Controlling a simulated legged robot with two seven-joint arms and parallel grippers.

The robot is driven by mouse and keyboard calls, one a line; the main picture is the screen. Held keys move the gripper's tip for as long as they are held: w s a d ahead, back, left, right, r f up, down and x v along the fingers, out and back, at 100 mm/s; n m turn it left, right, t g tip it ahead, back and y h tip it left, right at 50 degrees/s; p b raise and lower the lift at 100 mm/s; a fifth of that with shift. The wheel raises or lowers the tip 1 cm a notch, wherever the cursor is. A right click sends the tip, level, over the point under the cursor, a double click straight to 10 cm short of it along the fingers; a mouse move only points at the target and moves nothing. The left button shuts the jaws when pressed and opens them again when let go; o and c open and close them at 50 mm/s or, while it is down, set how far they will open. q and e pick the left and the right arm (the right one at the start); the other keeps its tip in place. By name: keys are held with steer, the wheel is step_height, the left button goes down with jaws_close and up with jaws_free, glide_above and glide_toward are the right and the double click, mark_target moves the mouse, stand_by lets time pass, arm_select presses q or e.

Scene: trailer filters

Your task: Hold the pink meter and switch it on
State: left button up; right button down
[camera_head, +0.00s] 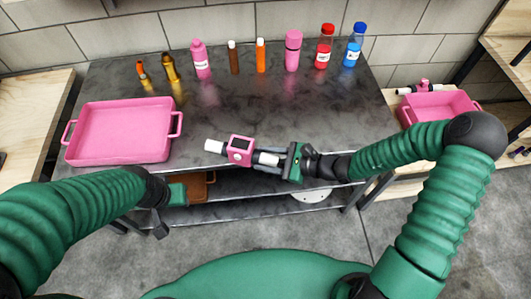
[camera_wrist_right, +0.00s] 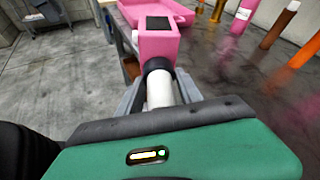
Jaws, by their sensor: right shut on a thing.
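The pink meter (camera_head: 240,150) has a pink box-shaped body with a dark screen on top and white pipe ends. My right gripper (camera_head: 281,160) is shut on its white right end and holds it by the front edge of the dark table. In the right wrist view the meter (camera_wrist_right: 158,44) points away from my gripper (camera_wrist_right: 160,92), with the white pipe between the fingers. The screen looks dark there. My left gripper (camera_head: 164,208) is low at the left, in front of the table and apart from the meter; its finger opening is unclear.
A pink tray (camera_head: 120,158) sits at the left of the dark table (camera_head: 270,105). Several bottles, including a red one (camera_head: 324,46) and a blue one (camera_head: 354,44), line the back. A pink bin (camera_head: 440,103) with another pink device (camera_head: 424,86) is at right. The table's middle is clear.

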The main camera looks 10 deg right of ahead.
steer(key=shift+w+a, duration=0.1)
steer(key=shift+w, duration=0.05)
steer(key=shift+w+r, duration=0.1)
steer(key=shift+w, duration=0.1)
steer(key=shift+w+d+p, duration=0.15)
steer(key=shift+w+p, duration=0.05)
steer(key=shift+w, duration=1.7)
steer(key=shift+w+d+p, duration=0.15)
steer(key=shift+w+p, duration=0.05)
steer(key=shift+w, duration=1.7)
steer(key=shift+w+d, duration=0.1)
steer(key=shift+w, duration=1.1)
steer(key=shift+w+d+b, duration=0.2)
steer(key=shift+w+b, duration=0.25)
steer(key=shift+w, duration=2.25)
